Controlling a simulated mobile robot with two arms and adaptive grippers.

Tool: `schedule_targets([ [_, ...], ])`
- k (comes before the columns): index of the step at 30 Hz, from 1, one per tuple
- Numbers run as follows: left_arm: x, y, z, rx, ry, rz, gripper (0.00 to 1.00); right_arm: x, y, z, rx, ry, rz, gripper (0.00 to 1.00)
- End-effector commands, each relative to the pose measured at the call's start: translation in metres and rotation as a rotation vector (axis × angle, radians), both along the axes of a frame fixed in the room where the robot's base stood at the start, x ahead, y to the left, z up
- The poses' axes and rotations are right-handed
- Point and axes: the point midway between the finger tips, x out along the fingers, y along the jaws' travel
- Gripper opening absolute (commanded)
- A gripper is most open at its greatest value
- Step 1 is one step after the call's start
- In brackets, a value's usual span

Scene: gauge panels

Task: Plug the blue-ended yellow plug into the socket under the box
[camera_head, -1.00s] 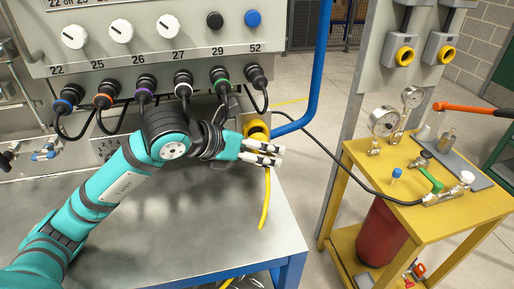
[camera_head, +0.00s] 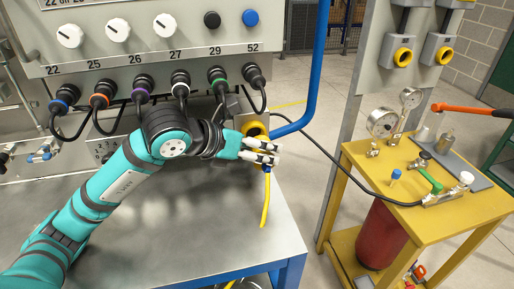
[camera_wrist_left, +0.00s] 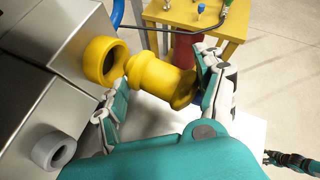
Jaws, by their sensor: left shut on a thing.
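The yellow plug (camera_wrist_left: 160,75) is between the fingers of my left gripper (camera_wrist_left: 168,98), which is shut on it. In the head view the left gripper (camera_head: 262,152) hides most of the plug; a bit of its blue end (camera_head: 267,168) shows, with a yellow cable (camera_head: 265,205) hanging below. The yellow-ringed socket (camera_wrist_left: 103,61) is on a grey box (camera_wrist_left: 45,25). The plug's front end is right beside the socket's ring; I cannot tell whether they touch. A teal and dark part at the wrist view's lower right looks like my right gripper (camera_wrist_left: 290,161), too small to read.
A blue pipe (camera_head: 318,75) runs close to the right of the socket. A metal bench (camera_head: 190,225) lies below. A yellow gauge cart (camera_head: 420,205) stands at the right.

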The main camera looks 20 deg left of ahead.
Motion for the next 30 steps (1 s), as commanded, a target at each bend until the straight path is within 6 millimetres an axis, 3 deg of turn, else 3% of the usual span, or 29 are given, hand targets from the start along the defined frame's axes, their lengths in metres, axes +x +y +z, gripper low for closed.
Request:
schedule_targets([
  [30, 0.0061, 0.0099, 0.003, -0.057, 0.081, 0.077, 0.22, -0.0003, -0.0028, 0.0065, -0.003, 0.0, 0.0, 0.4],
])
